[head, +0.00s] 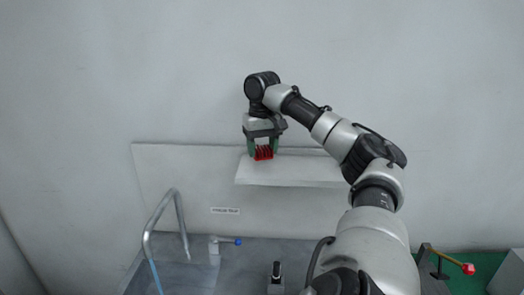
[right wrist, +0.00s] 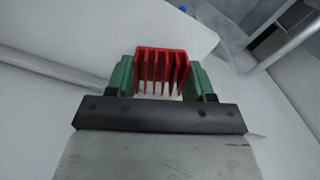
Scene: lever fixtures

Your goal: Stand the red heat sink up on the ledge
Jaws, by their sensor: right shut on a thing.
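The red heat sink (head: 264,153) is at my right gripper (head: 264,147), over the left part of the white ledge (head: 300,173). In the right wrist view the heat sink (right wrist: 163,65) sits between the two green fingers of the right gripper (right wrist: 163,78), with its fins showing. The right gripper is shut on it. In the head view the gripper points down, and the heat sink's lower edge is close to the ledge top; I cannot tell whether it touches. My left gripper is not in view.
Below the ledge are a small label (head: 225,211), a curved metal rail (head: 163,215) and a lever with a blue knob (head: 237,241). A lever with a red knob (head: 468,269) stands at the lower right. The ledge is bare right of the gripper.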

